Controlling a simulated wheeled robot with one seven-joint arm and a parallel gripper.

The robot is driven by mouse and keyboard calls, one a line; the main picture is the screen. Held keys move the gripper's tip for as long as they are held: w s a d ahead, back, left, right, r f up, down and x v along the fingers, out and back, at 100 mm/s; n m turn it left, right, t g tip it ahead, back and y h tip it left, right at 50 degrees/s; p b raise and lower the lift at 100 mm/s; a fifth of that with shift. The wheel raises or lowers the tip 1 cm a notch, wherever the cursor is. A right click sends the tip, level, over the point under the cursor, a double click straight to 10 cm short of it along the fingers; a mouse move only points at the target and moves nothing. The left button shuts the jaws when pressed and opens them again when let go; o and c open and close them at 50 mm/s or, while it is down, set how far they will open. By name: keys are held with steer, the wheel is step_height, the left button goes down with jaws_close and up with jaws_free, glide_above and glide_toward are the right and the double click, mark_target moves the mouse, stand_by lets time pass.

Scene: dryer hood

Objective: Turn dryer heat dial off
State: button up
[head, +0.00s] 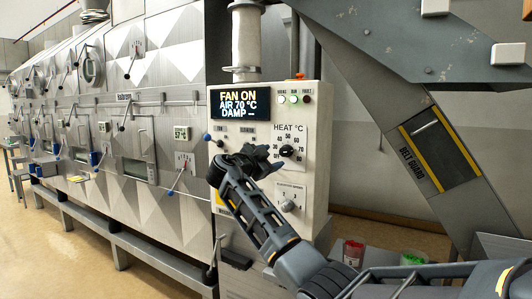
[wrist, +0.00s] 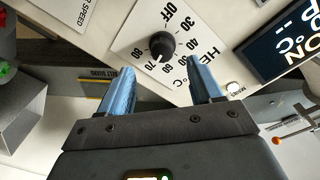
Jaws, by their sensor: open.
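The heat dial (head: 287,151) is a round black knob on the white control panel (head: 314,150), under the label HEAT °C. In the wrist view the dial (wrist: 162,45) shows whole on its white scale plate, with OFF and numbers around it. Its white mark appears to point near 70. My gripper (head: 262,160) is just left of the dial in the head view. In the wrist view my gripper (wrist: 158,72) has its two blue fingers apart, and the dial shows beyond the gap between them. The fingers appear clear of the knob and hold nothing.
The display (head: 239,103) reads FAN ON, AIR 70 °C, DAMP. A lower knob (head: 287,205) sits below the dial. A lever with a blue ball (head: 207,137) stands at the panel's left. A sloping belt guard (head: 440,150) is at the right.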

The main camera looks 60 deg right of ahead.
mark_target(283, 152)
steer(key=d, duration=0.2)
steer(key=d+p, duration=0.1)
steer(key=d, duration=0.1)
steer(key=d+p, duration=0.1)
steer(key=d, duration=0.2)
steer(key=shift+w+r, duration=0.1)
steer(key=shift+r, duration=0.3)
steer(key=shift+d+f, duration=0.15)
steer(key=shift+d, duration=0.3)
steer(key=c, duration=1)
